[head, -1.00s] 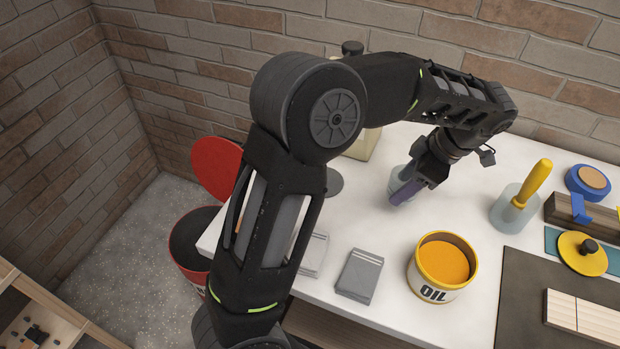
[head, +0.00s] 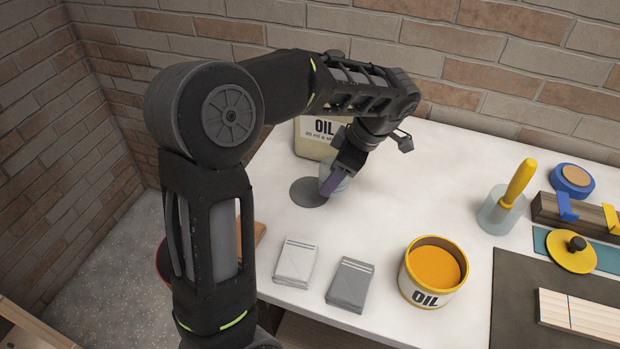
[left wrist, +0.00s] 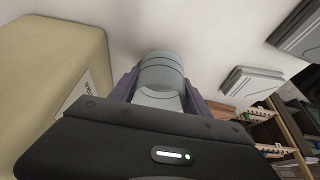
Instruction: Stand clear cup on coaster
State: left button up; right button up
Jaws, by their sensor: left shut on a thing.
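The clear cup (head: 341,186) is a small see-through tumbler, held upright or nearly so near the back left of the white table. My left gripper (head: 334,184) is shut on it; the left wrist view shows the cup (left wrist: 162,72) between the purple-grey fingers. The coaster (head: 305,193) is a flat dark grey disc just left of the cup. The cup overlaps the coaster's right edge in the head view; I cannot tell whether its base touches the coaster or the table. My right gripper is not in view.
An oil jug (head: 314,146) stands close behind the coaster. Two folded cloths, white (head: 296,262) and grey (head: 350,284), lie at the front. A yellow oil tin (head: 433,273) and a pot with a yellow-handled tool (head: 501,213) stand right. The table's middle is clear.

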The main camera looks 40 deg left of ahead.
pick_arm(q)
jog(key=a, duration=0.1)
jog(key=s+a, duration=0.1)
jog(key=a, duration=0.1)
jog(key=a+p, duration=0.1)
jog(key=a, duration=0.1)
jog(key=shift+s+a+r, duration=0.1)
jog(key=shift+s, duration=0.3)
notch_tip(320, 180, down, 3)
jog(key=shift+f+p, duration=0.1)
jog(key=shift+p, duration=0.5)
jog(key=shift+f, duration=0.2)
jog(key=shift+f, duration=0.1)
